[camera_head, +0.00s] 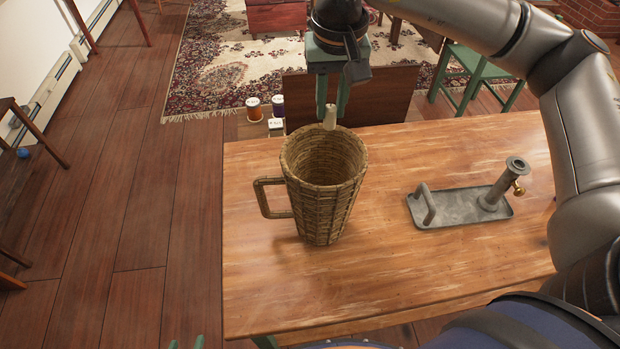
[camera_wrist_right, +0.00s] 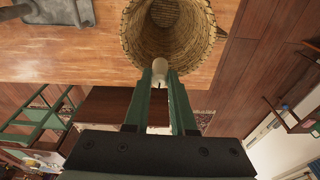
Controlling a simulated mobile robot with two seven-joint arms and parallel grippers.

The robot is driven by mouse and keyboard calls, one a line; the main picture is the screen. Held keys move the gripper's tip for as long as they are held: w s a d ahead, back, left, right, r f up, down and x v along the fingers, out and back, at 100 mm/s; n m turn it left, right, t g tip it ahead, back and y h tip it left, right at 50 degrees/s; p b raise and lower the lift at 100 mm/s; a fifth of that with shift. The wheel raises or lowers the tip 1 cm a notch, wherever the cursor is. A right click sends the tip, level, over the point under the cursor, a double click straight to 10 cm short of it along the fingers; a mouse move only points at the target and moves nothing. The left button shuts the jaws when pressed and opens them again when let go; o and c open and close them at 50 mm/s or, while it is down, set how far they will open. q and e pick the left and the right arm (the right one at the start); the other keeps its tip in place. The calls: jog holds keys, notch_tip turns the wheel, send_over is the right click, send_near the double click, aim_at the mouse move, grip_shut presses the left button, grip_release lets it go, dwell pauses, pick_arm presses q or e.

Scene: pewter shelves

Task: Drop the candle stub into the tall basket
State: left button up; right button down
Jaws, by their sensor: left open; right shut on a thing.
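The candle stub (camera_head: 330,117) is a small pale cylinder. My right gripper (camera_head: 332,103) is shut on it, with green fingers pointing down, at the far rim of the tall basket. In the right wrist view the stub (camera_wrist_right: 160,70) shows between the fingertips (camera_wrist_right: 160,84), overlapping the basket's rim. The tall basket (camera_head: 325,195) is woven wicker, upright on the table, with a handle on its left. Its inside looks empty where visible; the bottom is partly hidden. My left gripper (camera_head: 186,343) shows only its green fingertips, apart and empty, at the bottom edge.
The wooden table (camera_head: 400,270) has a grey metal candle holder (camera_head: 460,205) at right. Beyond the far edge are spools (camera_head: 254,109) and a dark wooden panel (camera_head: 385,95). A green chair (camera_head: 470,75) stands behind. The table front is clear.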

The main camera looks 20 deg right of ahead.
aim_at(332, 123)
jog(key=shift+s+f+b, duration=0.2)
jog(key=shift+f+b, duration=0.2)
jog(key=shift+f, duration=0.15)
notch_tip(332, 123, down, 5)
jog(key=b, duration=0.3)
jog(key=shift+r, duration=0.2)
jog(key=shift+f, duration=0.1)
jog(key=c, duration=0.7)
grip_release()
jog(key=shift+o, duration=0.2)
notch_tip(332, 123, up, 12)
jog(key=s, duration=0.1)
jog(key=shift+s+a+r, duration=0.2)
jog(key=shift+s+a, duration=0.1)
jog(key=shift+s, duration=0.1)
